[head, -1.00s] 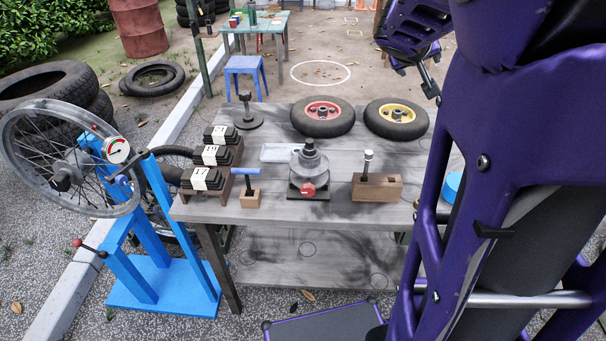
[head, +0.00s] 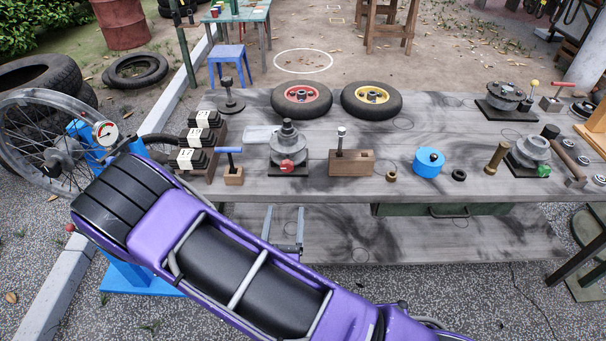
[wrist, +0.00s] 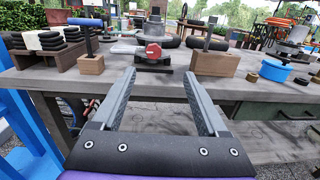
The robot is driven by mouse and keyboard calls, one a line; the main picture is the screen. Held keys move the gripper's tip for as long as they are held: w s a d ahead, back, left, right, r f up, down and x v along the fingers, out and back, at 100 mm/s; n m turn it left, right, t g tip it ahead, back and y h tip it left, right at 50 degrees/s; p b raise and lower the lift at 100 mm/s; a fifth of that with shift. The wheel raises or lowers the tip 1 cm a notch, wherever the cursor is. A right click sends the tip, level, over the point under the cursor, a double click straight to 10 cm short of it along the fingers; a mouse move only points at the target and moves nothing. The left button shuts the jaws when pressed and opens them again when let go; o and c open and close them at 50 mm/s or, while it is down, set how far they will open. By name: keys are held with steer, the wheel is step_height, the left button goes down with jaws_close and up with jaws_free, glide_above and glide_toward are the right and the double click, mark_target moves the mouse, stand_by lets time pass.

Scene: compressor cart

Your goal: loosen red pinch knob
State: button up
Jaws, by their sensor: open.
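A red pinch knob (head: 287,166) sits low on the front of a grey, stepped metal fixture (head: 288,146) on a dark base plate, towards the left half of the grey workbench (head: 400,190). In the wrist view the red knob (wrist: 153,52) shows beyond and above the fingertips, roughly midway between them. My gripper (wrist: 160,76) is open and empty, its two grey fingers pointing towards the bench front. In the head view my gripper (head: 284,215) is below and in front of the bench edge, apart from the knob. Nothing hides the knob.
A wooden block with a blue T-handle (head: 232,175) stands left of the fixture, and a wooden block with an upright pin (head: 350,162) stands right. Weight stacks (head: 195,150) are further left. A similar fixture with a green knob (head: 544,170) stands far right.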

mark_target(287, 169)
steer(key=shift+n+y, duration=0.5)
steer(key=w, duration=0.5)
steer(key=w+f, duration=0.1)
steer(key=w, duration=1)
steer(key=shift+d+f, duration=0.1)
steer(key=shift+f, duration=0.1)
steer(key=shift+c, duration=0.3)
steer(key=shift+s, duration=0.1)
jaws_close()
